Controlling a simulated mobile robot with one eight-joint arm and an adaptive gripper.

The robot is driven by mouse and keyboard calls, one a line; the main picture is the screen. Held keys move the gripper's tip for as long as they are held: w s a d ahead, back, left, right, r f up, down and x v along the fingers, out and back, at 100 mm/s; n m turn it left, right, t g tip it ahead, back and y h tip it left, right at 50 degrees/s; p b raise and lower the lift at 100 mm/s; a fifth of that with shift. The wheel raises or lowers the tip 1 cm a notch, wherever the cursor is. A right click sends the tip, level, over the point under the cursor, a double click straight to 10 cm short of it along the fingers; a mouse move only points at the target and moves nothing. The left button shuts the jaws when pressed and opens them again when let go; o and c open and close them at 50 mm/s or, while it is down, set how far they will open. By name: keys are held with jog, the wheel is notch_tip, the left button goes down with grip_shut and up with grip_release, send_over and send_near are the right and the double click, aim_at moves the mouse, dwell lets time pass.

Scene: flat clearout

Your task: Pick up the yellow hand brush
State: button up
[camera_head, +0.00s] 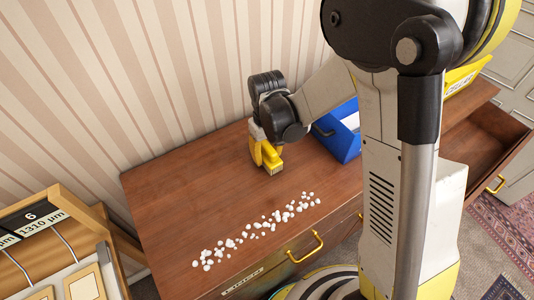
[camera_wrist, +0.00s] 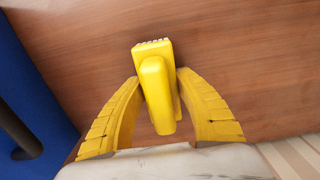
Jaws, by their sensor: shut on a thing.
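The yellow hand brush (camera_wrist: 155,85) is between the two yellow fingers of my gripper (camera_wrist: 158,108) in the wrist view. The fingers are shut on its handle, and the bristle end points away from the palm. In the head view my gripper (camera_head: 262,155) is low over the wooden dresser top, and the brush (camera_head: 272,159) shows at its tip. The brush is close to the wood; I cannot tell whether it touches it.
White pellets (camera_head: 255,228) lie in a band along the front of the dresser top (camera_head: 180,195). A blue bin (camera_head: 340,140) stands right of my gripper. A drawer (camera_head: 490,140) hangs open at the right. A wooden rack (camera_head: 60,240) stands at the left. A striped wall is behind.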

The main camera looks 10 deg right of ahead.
aim_at(267, 145)
jog(key=shift+r, duration=0.1)
notch_tip(267, 145, up, 10)
jog(key=p, duration=0.4)
jog(key=o, duration=0.6)
jog(key=shift+c, duration=0.2)
jog(key=c, duration=0.4)
